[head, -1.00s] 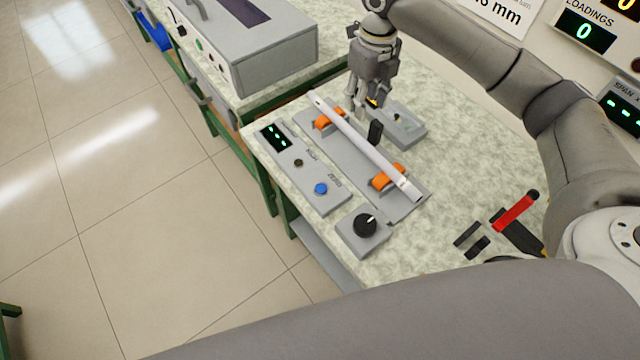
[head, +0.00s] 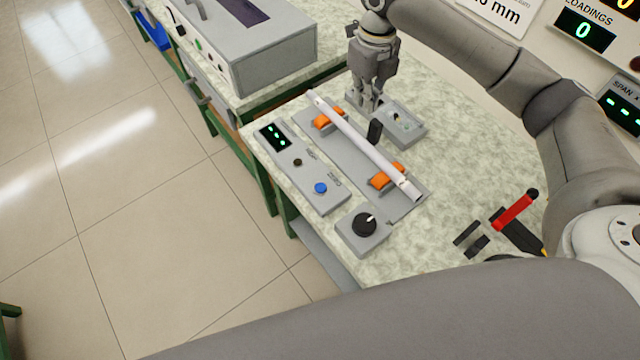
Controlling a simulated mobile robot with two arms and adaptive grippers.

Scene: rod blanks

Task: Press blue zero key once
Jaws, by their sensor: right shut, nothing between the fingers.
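The blue key (head: 320,188) is a round button on a grey panel (head: 325,203) that also bears a small dark key (head: 297,162) and a black display (head: 273,136) with green digits. My right gripper (head: 369,108) is shut and empty. It points down behind the far end of the white rod, well above and right of the blue key in the picture and apart from it. The blue key is in plain view. My left gripper is not in view.
A white rod (head: 360,143) lies on two orange supports (head: 386,178) beside the panel. A grey tray (head: 412,131) stands close to my right gripper. A black knob box (head: 363,230) and a red-handled tool (head: 516,211) are nearer. A large grey box (head: 270,70) stands behind.

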